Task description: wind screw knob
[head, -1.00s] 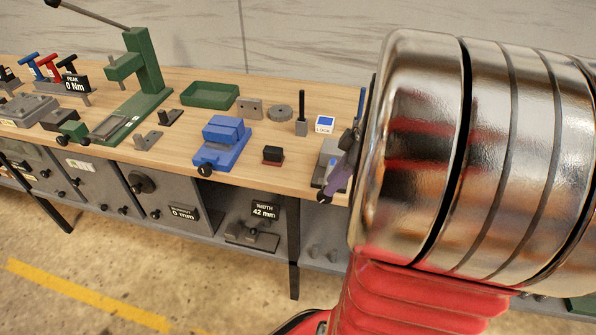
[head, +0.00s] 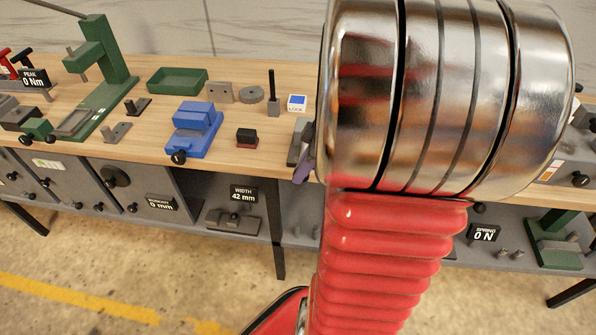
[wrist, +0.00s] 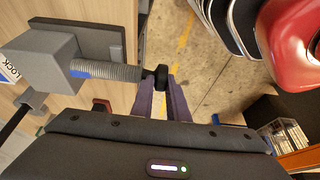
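A grey block fixture (wrist: 45,60) holds a threaded screw (wrist: 110,70) with a blue section near the block. A small black knob (wrist: 162,77) sits at the screw's outer end. In the wrist view the two purple fingers of my gripper (wrist: 163,85) reach up to the knob, with a narrow gap between them and the knob at their tips. I cannot tell whether they press on it. In the head view the grey fixture (head: 296,148) is at the bench's front edge, and my gripper (head: 304,166) is right by it. My arm hides the fixture's right side, and the knob cannot be made out.
Left of the fixture stand a small black-and-red block (head: 246,139), a blue vise (head: 194,130) and a post on a grey base (head: 273,100). A white-and-blue LOCK sign (head: 297,103) is behind the fixture. Open floor (head: 120,280) lies in front of the bench.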

